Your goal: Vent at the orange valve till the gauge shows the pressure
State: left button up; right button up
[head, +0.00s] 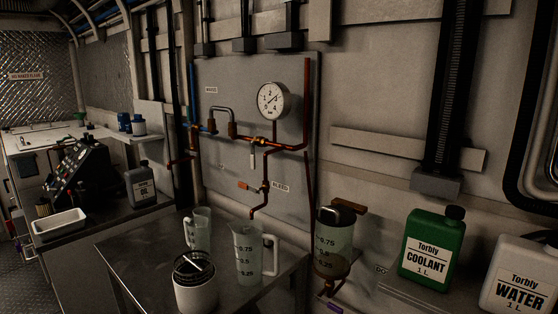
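The round white gauge (272,99) is mounted on the grey wall panel (230,85); its dial is numbered 1 to 4, and I cannot read the needle surely. Below it, copper pipes run down the panel. The orange valve handle (244,185) sticks out level to the left of the lower pipe, beside the BLEED label (281,188). A pale lever (252,159) hangs down from the fitting above it. The pipe's curved lower end stops above the clear measuring jug (248,250) on the metal table. Neither of my grippers is in view.
The metal table (130,248) also holds a smaller jug (198,232) and a white tub (194,292). Right of it are a wall-mounted clear container (333,240), a green COOLANT can (430,250) and a white WATER can (520,280). The table's left part is clear.

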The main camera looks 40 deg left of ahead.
aim_at(246, 187)
jog(key=u, duration=1.35)
